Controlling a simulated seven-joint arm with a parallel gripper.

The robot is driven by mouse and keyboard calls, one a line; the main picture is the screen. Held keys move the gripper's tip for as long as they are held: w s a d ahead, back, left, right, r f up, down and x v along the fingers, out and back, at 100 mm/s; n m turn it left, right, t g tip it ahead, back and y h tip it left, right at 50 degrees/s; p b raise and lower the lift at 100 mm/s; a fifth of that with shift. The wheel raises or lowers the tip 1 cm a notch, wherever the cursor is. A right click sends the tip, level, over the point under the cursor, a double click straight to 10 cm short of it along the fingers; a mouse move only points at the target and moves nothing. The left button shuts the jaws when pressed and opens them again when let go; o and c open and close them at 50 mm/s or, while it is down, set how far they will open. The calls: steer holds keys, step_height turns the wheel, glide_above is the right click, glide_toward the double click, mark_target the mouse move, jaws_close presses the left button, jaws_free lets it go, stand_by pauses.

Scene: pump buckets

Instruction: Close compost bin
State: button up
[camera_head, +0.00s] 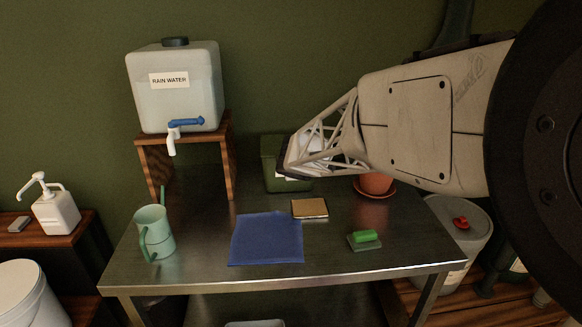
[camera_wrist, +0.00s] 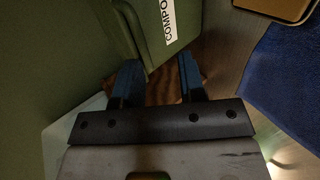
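The compost bin (camera_head: 270,181) is a dark green box with a white label, at the back middle of the metal table. My gripper (camera_head: 287,165) is in front of its upper part and hides much of it. In the wrist view the bin (camera_wrist: 195,12) fills the top, with its label cut off at "COMPO". My gripper (camera_wrist: 157,72) shows there with two blue fingers apart and nothing between them. The fingertips are close to the bin's green side; I cannot tell if they touch it. The lid's position is not clear in either view.
A rain water tank (camera_head: 175,90) stands on a wooden stand (camera_head: 222,155) left of the bin. A blue cloth (camera_head: 266,240), a brown pad (camera_head: 309,208), a green sponge (camera_head: 366,236), a watering can (camera_head: 154,235) and a terracotta pot (camera_head: 376,184) are on the table.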

steer(key=shift+v, duration=1.8)
steer(key=s+d+r+m+g+h, duration=0.1)
steer(key=s+d+r+m, duration=0.2)
steer(key=s+d+m, duration=0.35)
steer(key=s+d+r+m+g+h, duration=0.2)
steer(key=s+d+r+m, duration=0.15)
steer(key=s, duration=0.65)
steer(key=s+f+m+g+y, duration=0.2)
steer(key=s+m+g, duration=0.3)
steer(key=s, duration=2)
steer(key=m+y, duration=0.1)
steer(key=m, duration=0.2)
steer(key=shift+s+d, duration=0.3)
